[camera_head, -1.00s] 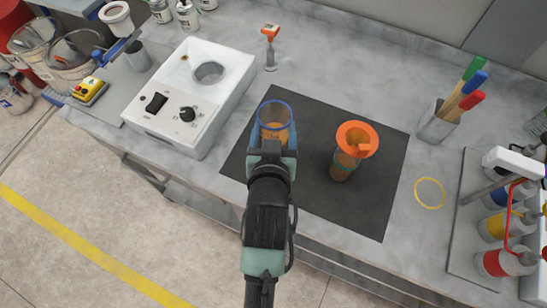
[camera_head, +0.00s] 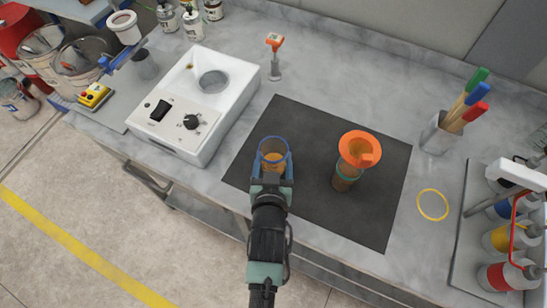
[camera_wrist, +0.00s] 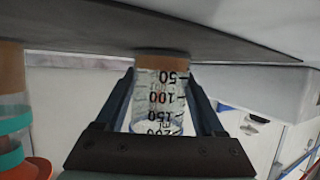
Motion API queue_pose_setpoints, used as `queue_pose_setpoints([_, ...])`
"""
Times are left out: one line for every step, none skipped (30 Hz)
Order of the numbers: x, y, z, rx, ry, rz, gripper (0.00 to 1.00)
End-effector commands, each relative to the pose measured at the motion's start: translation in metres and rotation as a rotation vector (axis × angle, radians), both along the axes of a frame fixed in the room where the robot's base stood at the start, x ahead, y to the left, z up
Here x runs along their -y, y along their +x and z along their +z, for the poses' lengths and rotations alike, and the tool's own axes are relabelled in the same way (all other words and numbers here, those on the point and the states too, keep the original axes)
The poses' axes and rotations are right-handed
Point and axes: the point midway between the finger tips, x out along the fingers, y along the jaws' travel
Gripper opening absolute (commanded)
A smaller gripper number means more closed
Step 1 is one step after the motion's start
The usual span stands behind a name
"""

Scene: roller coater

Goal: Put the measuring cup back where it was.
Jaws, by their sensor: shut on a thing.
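The measuring cup (camera_head: 273,160) is clear with a blue rim and holds some orange-brown liquid. My gripper (camera_head: 272,176) is shut on it from the front side, over the left front part of the dark mat (camera_head: 306,135). In the wrist view the cup (camera_wrist: 160,100) appears upside down between my two fingers (camera_wrist: 162,95), with its black scale marks readable. I cannot tell whether its base touches the mat. A yellow ring (camera_head: 420,207) marks an empty spot on the bench, right of the mat.
A cup with an orange funnel (camera_head: 357,148) stands on the mat, right of my gripper. A white machine (camera_head: 222,110) stands left of the mat. A brush holder (camera_head: 437,137) and a rack of coloured bottles (camera_head: 508,275) are at the right.

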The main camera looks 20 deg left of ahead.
Motion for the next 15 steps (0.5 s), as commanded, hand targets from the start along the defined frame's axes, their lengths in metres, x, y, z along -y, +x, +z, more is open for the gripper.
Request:
queue_pose_setpoints([-0.0001,0.0002,0.0000,0.001,0.000,0.000,0.04])
queue_pose_setpoints([-0.0001,0.0002,-0.0010,0.001,0.000,0.000,0.04])
queue_pose_setpoints([0.0000,0.0002,-0.0026,0.001,0.000,0.000,0.04])
queue_pose_setpoints([0.0000,0.0002,-0.0038,0.001,0.000,0.000,0.04])
queue_pose_setpoints([0.0001,0.0001,-0.0039,0.000,0.000,0.000,0.72])
queue_pose_setpoints([0.0000,0.0001,-0.0030,0.000,0.000,0.000,0.80])
queue_pose_setpoints([0.0000,0.0001,-0.0029,0.000,0.000,0.000,0.85])
queue_pose_setpoints([0.0000,0.0000,-0.0028,0.000,0.000,0.000,0.90])
queue_pose_setpoints([0.0000,0.0000,-0.0028,0.000,0.000,0.000,0.98])
queue_pose_setpoints([0.0000,0.0000,-0.0028,0.000,0.000,0.000,1.00])
queue_pose_setpoints([0.0000,0.0000,-0.0028,0.000,0.000,0.000,1.00])
queue_pose_setpoints([0.0000,0.0001,-0.0027,0.000,0.000,0.000,1.00])
queue_pose_setpoints([0.0000,0.0001,-0.0027,0.000,0.000,0.000,1.00])
queue_pose_setpoints([0.0000,0.0001,-0.0027,0.000,0.000,0.000,1.00])
queue_pose_setpoints([0.0000,0.0001,-0.0027,0.000,0.000,0.000,1.00])
